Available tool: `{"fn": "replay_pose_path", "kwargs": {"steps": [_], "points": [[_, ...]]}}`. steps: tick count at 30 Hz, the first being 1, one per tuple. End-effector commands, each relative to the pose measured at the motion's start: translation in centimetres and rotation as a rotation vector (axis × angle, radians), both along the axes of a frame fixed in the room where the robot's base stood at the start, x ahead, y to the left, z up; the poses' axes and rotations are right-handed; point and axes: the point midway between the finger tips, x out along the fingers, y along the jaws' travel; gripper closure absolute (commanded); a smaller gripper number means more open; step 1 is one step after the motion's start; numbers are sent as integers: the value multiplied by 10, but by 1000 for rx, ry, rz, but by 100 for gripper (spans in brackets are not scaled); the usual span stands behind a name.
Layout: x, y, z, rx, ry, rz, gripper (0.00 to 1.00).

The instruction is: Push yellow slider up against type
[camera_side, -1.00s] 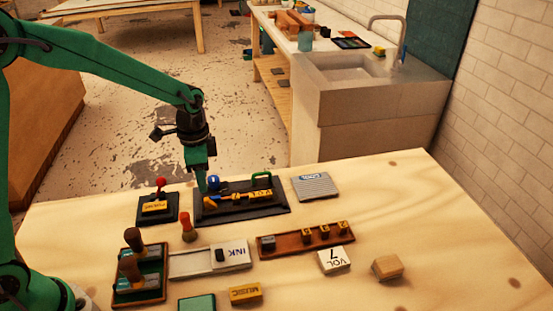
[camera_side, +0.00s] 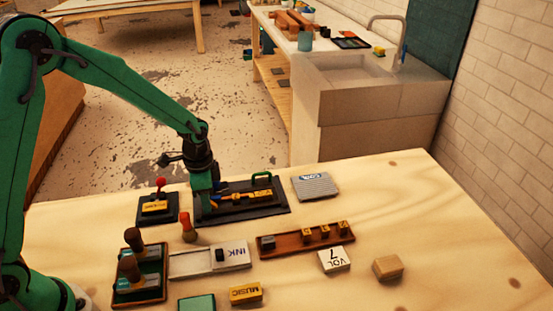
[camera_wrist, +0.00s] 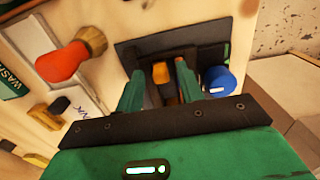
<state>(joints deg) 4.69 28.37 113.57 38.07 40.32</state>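My gripper (camera_side: 207,207) is low at the left end of the black tray (camera_side: 270,209) in the side view. In the wrist view its two green fingers (camera_wrist: 157,92) stand apart, one on each side of an orange-yellow piece (camera_wrist: 160,72), which looks like the yellow slider. I cannot tell whether they touch it. In the side view the gripper mostly hides the slider. The yellow type (camera_side: 263,193) lies in a line along the tray to the right. The blue knob (camera_wrist: 217,80) is just right of the right finger in the wrist view.
A red-knobbed block (camera_side: 158,208) is left of the tray, and a red-handled brush (camera_side: 189,232) stands in front. The INK slide (camera_side: 232,254) and brown type rack (camera_side: 305,239) lie nearer.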

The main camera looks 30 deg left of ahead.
Motion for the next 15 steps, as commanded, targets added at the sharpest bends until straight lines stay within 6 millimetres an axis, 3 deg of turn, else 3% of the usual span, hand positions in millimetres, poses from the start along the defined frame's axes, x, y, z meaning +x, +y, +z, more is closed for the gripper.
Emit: {"fn": "replay_pose_path", "kwargs": {"steps": [2,7,15], "points": [[0,0,0,0,0,0,67],[0,0,0,0,0,0,100],[6,-6,0,1,1,-2,100]]}}
